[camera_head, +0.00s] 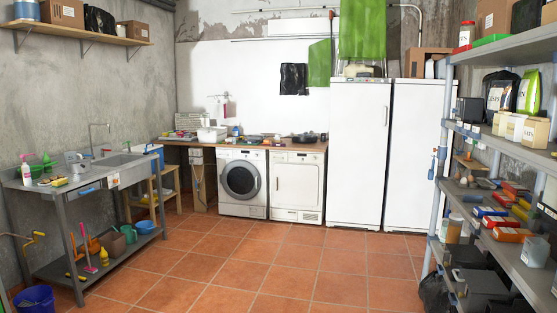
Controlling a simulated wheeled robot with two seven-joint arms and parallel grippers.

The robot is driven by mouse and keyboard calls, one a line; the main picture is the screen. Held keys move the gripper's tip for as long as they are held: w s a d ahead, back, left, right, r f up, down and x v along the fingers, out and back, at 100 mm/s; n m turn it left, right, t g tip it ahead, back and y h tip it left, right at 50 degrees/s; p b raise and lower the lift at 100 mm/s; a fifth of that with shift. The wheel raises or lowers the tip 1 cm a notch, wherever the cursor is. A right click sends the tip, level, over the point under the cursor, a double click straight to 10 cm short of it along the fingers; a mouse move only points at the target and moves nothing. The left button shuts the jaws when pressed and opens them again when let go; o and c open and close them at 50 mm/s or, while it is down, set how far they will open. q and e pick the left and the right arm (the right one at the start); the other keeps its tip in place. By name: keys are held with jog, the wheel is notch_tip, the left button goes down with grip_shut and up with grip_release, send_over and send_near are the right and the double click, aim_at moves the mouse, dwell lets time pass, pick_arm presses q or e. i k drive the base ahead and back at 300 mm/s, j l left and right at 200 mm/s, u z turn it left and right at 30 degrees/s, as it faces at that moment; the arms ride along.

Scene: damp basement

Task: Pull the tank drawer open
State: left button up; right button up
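A white machine with a pale, closed front door, which looks like a dryer (297,187), stands under the counter at the back wall. A narrow panel runs along its top front, and a tank drawer (281,157) appears to sit at the panel's left end, flush with the front. It is too small to make out its handle. A white washing machine (228,183) with a dark round door stands directly to the left. Neither of my grippers shows in this view.
The tiled floor (262,268) in front of the machines is clear. A metal sink table (130,160) stands at left, with a blue bucket (35,299) near it. Tall white fridges (357,150) stand right of the dryer. A loaded metal shelf (498,148) lines the right side.

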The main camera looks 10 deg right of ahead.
aim_at(274, 155)
jog(key=z, duration=0.45)
jog(key=i, duration=8.85)
jog(key=j+u, duration=0.15)
jog(key=u, duration=0.3)
